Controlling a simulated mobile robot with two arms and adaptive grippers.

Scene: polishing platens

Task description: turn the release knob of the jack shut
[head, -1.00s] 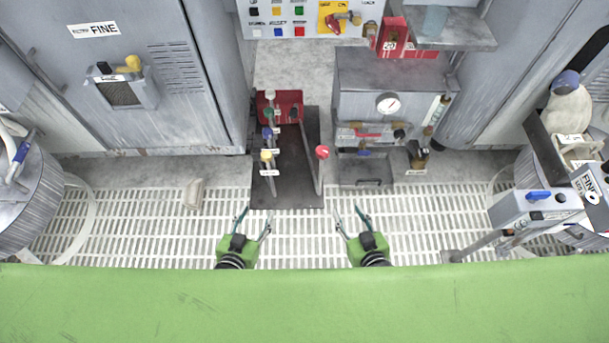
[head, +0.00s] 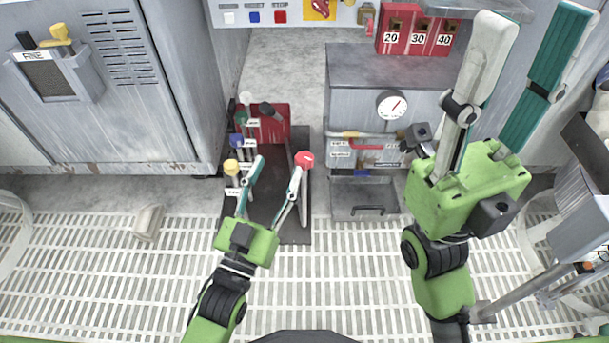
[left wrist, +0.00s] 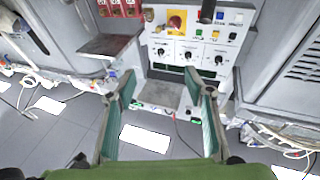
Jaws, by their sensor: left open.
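A dark base plate (head: 262,205) on the floor carries a red block (head: 268,122) at its back. Thin levers rise over it with white, green, blue and yellow (head: 231,167) knobs on the left, and a red round knob (head: 304,158) on the right. I cannot tell which one is the jack's release knob. My left gripper (head: 277,164) is open and empty, its fingers in front of the plate, the right fingertip close beneath the red knob in the picture; contact cannot be told. My right gripper (head: 533,18) is open and empty, raised close to the camera at the right.
A grey cabinet (head: 365,75) with a round gauge (head: 392,104) and coloured handles stands right of the plate. A grey locker (head: 120,110) is at left. A light block (head: 148,222) lies on the grating. The left wrist view faces a panel with knobs (left wrist: 198,30).

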